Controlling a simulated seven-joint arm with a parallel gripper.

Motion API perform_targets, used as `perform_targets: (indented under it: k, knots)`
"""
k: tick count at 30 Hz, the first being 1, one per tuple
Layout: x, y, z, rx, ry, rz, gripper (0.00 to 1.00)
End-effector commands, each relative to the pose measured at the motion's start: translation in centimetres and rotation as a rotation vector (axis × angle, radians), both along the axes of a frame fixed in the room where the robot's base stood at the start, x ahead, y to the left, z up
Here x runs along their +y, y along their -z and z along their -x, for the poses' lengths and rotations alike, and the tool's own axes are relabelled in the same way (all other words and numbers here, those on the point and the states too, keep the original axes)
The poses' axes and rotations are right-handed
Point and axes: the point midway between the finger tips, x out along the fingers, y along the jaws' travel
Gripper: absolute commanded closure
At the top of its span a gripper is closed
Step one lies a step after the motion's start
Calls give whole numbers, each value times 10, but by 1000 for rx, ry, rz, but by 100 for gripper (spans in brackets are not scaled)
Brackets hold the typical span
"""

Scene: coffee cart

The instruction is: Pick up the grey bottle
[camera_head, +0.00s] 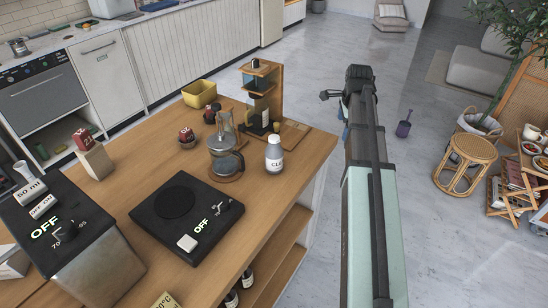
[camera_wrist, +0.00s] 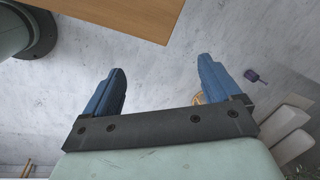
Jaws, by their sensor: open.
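In the head view my gripper (camera_head: 345,128) is mostly hidden behind my arm, with a little blue showing, off the counter's right side and apart from the bottle.
A glass press (camera_head: 226,158) stands just left of the bottle. Behind are a wooden stand (camera_head: 262,90) and a yellow bin (camera_head: 199,94). A black scale (camera_head: 180,215) lies in front. A corner of the counter (camera_wrist: 130,14) shows in the wrist view.

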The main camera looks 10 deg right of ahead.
Motion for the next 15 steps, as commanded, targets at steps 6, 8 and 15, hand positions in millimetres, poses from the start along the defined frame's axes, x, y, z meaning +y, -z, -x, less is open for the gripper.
perform_targets:
  k: [6, 8, 15]
  knots:
    - [112, -12, 26, 88, -101, -59, 9]
    - [139, -15, 35, 115, -126, -73, 9]
    - [221, -40, 68, 198, -138, -90, 9]
